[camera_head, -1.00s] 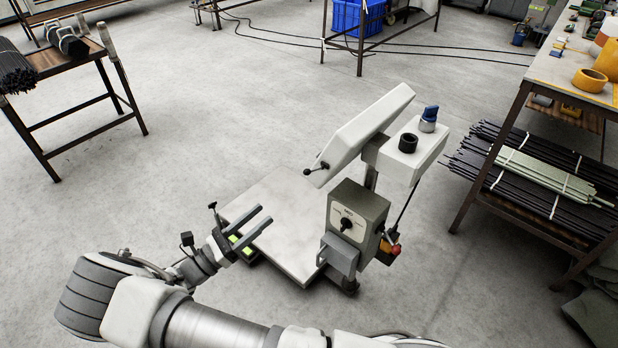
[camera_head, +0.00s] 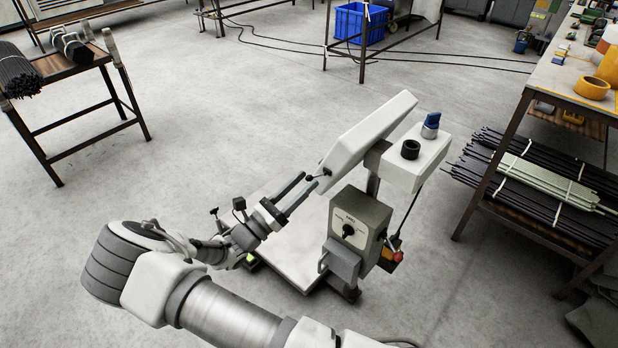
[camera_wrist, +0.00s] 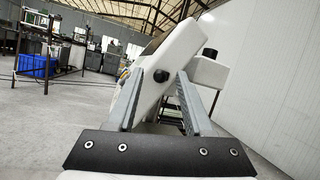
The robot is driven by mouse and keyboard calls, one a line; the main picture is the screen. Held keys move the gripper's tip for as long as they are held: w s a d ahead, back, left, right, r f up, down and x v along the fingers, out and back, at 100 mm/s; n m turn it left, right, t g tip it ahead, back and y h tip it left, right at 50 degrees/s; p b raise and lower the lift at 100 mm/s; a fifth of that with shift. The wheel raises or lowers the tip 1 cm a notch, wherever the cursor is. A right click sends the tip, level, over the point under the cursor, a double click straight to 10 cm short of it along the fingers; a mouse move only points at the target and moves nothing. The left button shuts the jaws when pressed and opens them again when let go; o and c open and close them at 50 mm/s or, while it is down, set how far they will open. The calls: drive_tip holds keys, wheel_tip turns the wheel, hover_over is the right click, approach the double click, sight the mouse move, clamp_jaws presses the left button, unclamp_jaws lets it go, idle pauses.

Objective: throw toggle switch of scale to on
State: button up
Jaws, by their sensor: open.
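The scale (camera_head: 357,145) stands on the floor with a tilted white head, a column and a pale platform (camera_head: 285,265). A small black-tipped lever (camera_head: 309,178), which looks like the toggle, sticks out from the head's lower left end. My gripper (camera_head: 310,180) is open and empty, its fingertips close to this lever in the head view; contact cannot be told. In the wrist view my gripper (camera_wrist: 160,73) has the white head (camera_wrist: 160,60) beyond and between its fingers.
A grey box with a black dial (camera_head: 348,230) and a red button (camera_head: 398,256) sit on the scale's column. A black cylinder (camera_head: 410,150) and blue knob (camera_head: 431,120) top the white side box.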

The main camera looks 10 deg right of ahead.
sight(316, 176)
drive_tip(key=shift+x, duration=1.25)
clamp_jaws()
